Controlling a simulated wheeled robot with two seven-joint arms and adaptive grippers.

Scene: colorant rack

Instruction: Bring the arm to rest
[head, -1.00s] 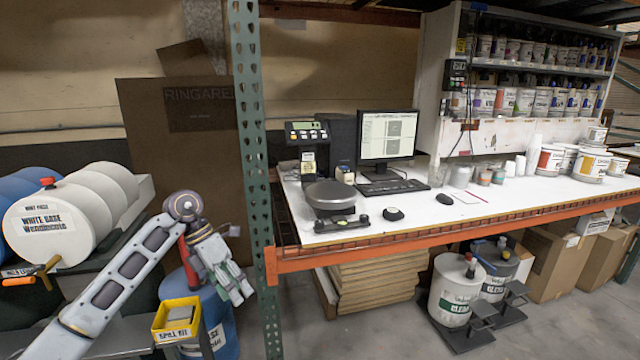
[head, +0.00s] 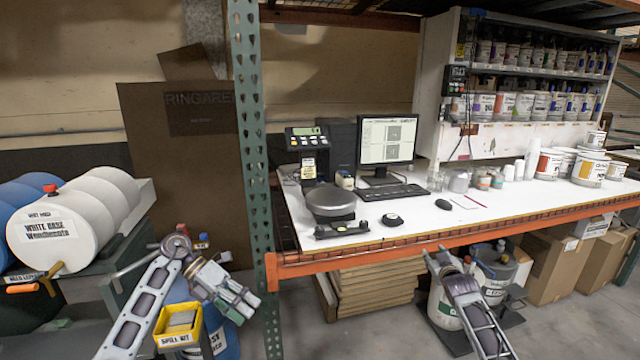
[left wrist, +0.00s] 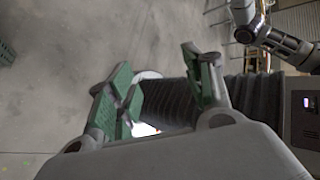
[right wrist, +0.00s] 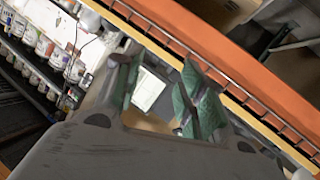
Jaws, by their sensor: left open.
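My left gripper (head: 237,302) hangs in front of the blue drum at the lower left of the head view, left of the green rack post. In the left wrist view its two green-padded fingers (left wrist: 165,95) are apart, with nothing held between them. My right arm (head: 470,305) reaches up from the bottom edge in the head view, in front of the pails under the bench. In the right wrist view my right gripper's green-padded fingers (right wrist: 155,100) are apart and the gap holds nothing. I cannot make out the right fingertips in the head view.
The orange bench edge (head: 400,260) runs above my right arm. A green post (head: 250,160) stands beside my left gripper. A yellow spill kit box (head: 180,323) and white base drum (head: 50,240) are at left. Pails (head: 443,303) and cartons (head: 552,268) stand under the bench.

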